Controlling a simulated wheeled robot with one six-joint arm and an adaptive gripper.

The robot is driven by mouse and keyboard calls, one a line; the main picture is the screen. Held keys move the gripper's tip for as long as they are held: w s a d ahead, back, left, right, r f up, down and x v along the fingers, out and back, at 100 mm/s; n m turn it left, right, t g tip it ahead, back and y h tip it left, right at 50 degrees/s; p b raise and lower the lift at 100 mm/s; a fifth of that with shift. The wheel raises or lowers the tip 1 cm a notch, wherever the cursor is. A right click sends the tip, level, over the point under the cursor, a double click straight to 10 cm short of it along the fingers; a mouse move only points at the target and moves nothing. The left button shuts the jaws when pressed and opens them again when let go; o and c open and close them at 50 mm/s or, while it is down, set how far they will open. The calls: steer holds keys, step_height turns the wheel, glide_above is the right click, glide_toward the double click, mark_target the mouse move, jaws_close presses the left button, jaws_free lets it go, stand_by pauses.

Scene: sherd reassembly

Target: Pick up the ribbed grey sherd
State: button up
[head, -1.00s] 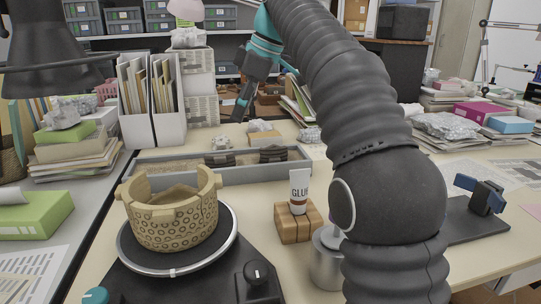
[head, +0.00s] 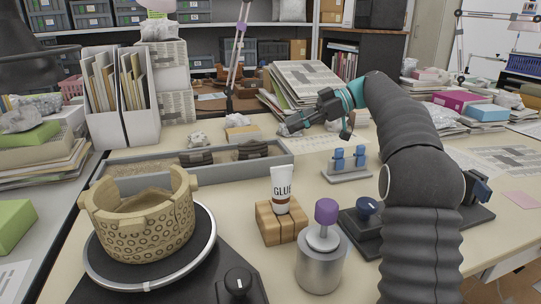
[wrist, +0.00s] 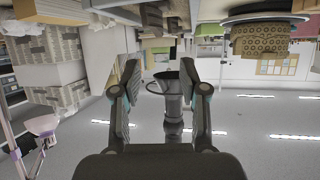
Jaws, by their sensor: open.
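Two dark grey, ribbed-looking sherds lie in the long grey sand tray (head: 128,184): a left sherd (head: 195,158) and a right sherd (head: 251,149). I cannot tell which one the task names. My gripper (head: 286,127) is above the table behind the tray's right end, to the right of both sherds and clear of them. In the wrist view my gripper (wrist: 160,70) has its two fingers wide apart with nothing held between them. That view appears upside down, and I cannot make out the sherds in it.
A tan patterned pot (head: 146,222) with a broken rim stands on a turntable (head: 150,275) at front left. A glue tube (head: 282,187) stands in a wooden block (head: 280,222), beside a metal can with a purple-topped brush (head: 321,270). A blue-clipped stand (head: 347,165) is right of the tray.

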mark_target(254, 152)
steer(key=x, duration=0.8)
steer(key=shift+w+a+f, duration=0.15)
steer(key=shift+w+f, duration=0.15)
steer(key=shift+w, duration=0.05)
steer(key=shift+r+x, duration=0.15)
steer(key=shift+x, duration=1.2)
steer(key=shift+r+x, duration=0.15)
steer(key=shift+x, duration=1.2)
steer(key=shift+s+a, duration=0.1)
steer(key=shift+s, duration=0.1)
jaws_close()
